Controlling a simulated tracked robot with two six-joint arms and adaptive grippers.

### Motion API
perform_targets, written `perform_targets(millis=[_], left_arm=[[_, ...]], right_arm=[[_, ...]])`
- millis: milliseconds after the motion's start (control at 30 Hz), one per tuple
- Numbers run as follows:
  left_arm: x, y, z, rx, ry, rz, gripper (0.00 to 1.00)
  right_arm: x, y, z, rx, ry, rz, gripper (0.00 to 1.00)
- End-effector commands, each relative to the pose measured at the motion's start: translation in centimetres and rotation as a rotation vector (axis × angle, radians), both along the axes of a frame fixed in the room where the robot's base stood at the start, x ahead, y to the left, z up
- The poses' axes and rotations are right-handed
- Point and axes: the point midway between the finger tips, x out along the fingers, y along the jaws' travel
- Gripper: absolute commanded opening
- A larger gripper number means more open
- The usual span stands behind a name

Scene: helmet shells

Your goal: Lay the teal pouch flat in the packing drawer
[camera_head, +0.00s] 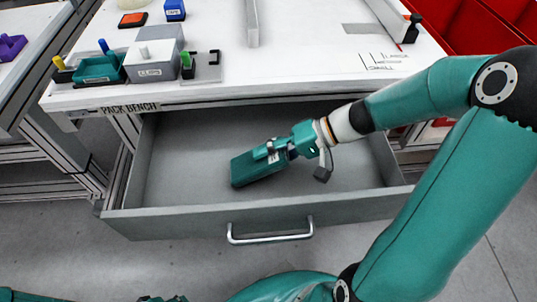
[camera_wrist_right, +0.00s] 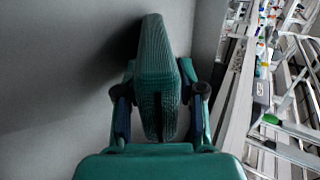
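The teal pouch (camera_head: 259,166) is a dark teal, flat block inside the open grey packing drawer (camera_head: 190,218), near its middle. My right gripper (camera_head: 281,151) is shut on the pouch's right end. In the right wrist view the pouch (camera_wrist_right: 158,75) stands between the two dark fingers of my right gripper (camera_wrist_right: 160,110), which press its sides. Its far end points away from the gripper, near the grey drawer surface. I cannot tell whether it touches the drawer floor. A small teal and dark part at the bottom edge may be my left gripper (camera_head: 162,299); its fingers are not clear.
The white pack bench (camera_head: 290,70) is above the drawer's back. It carries a grey box (camera_head: 150,72), a teal tray (camera_head: 97,68) and other small items. The drawer floor left of the pouch is bare. Red bins (camera_head: 480,30) stand at the upper right.

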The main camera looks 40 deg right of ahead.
Motion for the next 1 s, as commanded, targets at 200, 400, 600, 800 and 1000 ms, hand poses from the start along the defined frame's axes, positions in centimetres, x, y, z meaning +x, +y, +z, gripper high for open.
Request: perform_targets(millis=[200, 400, 600, 800, 1000], left_arm=[[0.0, 0.0, 0.0, 0.000, 0.000, 0.000, 0.40], [0.0, 0.0, 0.0, 0.000, 0.000, 0.000, 0.40], [0.0, 0.0, 0.1, 0.000, 0.000, 0.000, 0.40], [0.0, 0.0, 0.1, 0.000, 0.000, 0.000, 0.40], [0.0, 0.0, 0.0, 0.000, 0.000, 0.000, 0.40]], right_arm=[[0.0, 0.0, 0.0, 0.000, 0.000, 0.000, 0.60], [0.0, -0.1, 0.0, 0.000, 0.000, 0.000, 0.60], [-0.7, -1.4, 0.9, -0.002, -0.003, -0.004, 0.60], [-2.4, -4.2, 2.8, -0.004, -0.002, -0.007, 0.60], [-4.2, -6.9, 4.7, -0.004, 0.000, -0.003, 0.60]])
